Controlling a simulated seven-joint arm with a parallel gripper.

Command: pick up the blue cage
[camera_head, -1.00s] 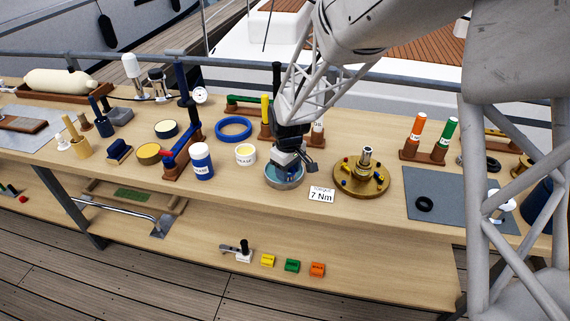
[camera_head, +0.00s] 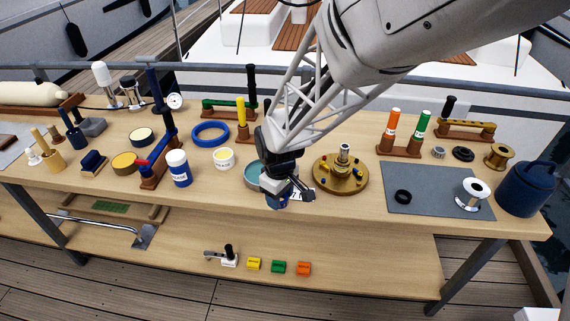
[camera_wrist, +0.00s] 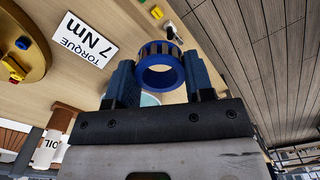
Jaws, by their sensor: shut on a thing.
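The blue cage (camera_wrist: 160,47) is a short ring with slots around its rim. It shows in the wrist view between the two blue-grey fingers of my gripper (camera_wrist: 159,72), which are shut on its sides. In the head view my gripper (camera_head: 284,190) is over the front part of the bench, and a bit of the blue cage (camera_head: 276,203) shows below it. The rest of the cage is hidden there by the gripper. The cage is held apart from the round teal dish (camera_head: 253,176), which is behind and partly covered by my gripper.
A brass hub (camera_head: 340,177) stands right of my gripper. The torque card (camera_wrist: 85,40) lies between them. A grease tub (camera_head: 223,159) and a white-blue bottle (camera_head: 179,169) stand left. A grey mat (camera_head: 425,193) with a black ring lies right. A lower shelf (camera_head: 350,262) sits below.

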